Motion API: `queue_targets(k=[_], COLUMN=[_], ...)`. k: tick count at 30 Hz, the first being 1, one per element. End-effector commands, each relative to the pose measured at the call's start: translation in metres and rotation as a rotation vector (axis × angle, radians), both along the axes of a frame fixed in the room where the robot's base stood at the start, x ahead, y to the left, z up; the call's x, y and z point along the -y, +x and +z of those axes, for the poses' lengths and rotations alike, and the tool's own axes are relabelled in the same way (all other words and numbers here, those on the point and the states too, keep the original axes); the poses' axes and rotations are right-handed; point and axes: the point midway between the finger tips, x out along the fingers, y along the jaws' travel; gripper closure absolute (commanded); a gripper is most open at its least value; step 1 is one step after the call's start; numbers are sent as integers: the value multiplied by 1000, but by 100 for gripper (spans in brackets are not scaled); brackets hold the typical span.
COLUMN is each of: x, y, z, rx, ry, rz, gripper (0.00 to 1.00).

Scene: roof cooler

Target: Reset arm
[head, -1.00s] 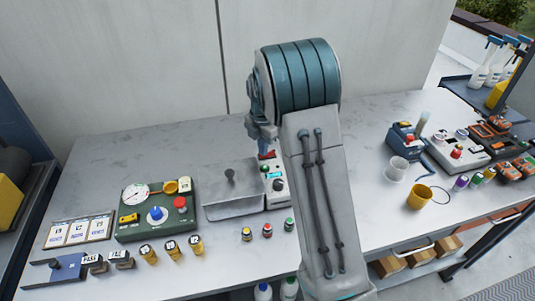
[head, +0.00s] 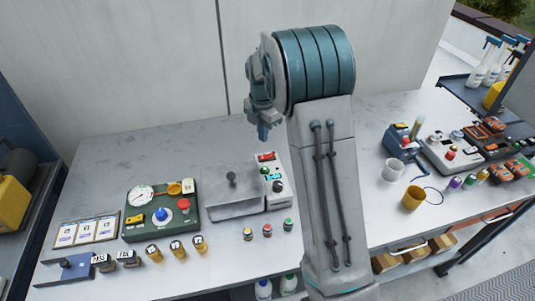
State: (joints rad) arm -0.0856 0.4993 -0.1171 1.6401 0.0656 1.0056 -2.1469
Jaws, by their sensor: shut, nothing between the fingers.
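My gripper (head: 263,133) shows in the head view at the left side of my raised arm. It points down, shut and empty. It hangs above the white control box (head: 278,196), which has a red display, a cyan display and a green button. The gripper appears apart from the box and touches nothing that I can see. The fingertips are small in the picture. My arm's upper links hide part of the table's middle.
Left of the white box stand a grey lidded metal box (head: 233,195) and a green panel (head: 160,211) with a gauge and knobs. A yellow cup (head: 413,198) and a clear cup (head: 392,169) stand at right. The table's back left is bare.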

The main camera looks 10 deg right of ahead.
Motion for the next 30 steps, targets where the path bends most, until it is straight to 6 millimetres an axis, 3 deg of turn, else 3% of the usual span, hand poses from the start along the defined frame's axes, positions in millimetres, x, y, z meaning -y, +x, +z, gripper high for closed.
queue_targets(k=[10, 14, 20, 30], x=[0, 0, 0, 0], y=[0, -7, -43, -127], z=[0, 9, 44, 94], rx=[0, 11, 50, 116], ry=[0, 4, 24, 88], rz=[-2, -58, -331, -905], gripper=[100, 100, 100, 100])
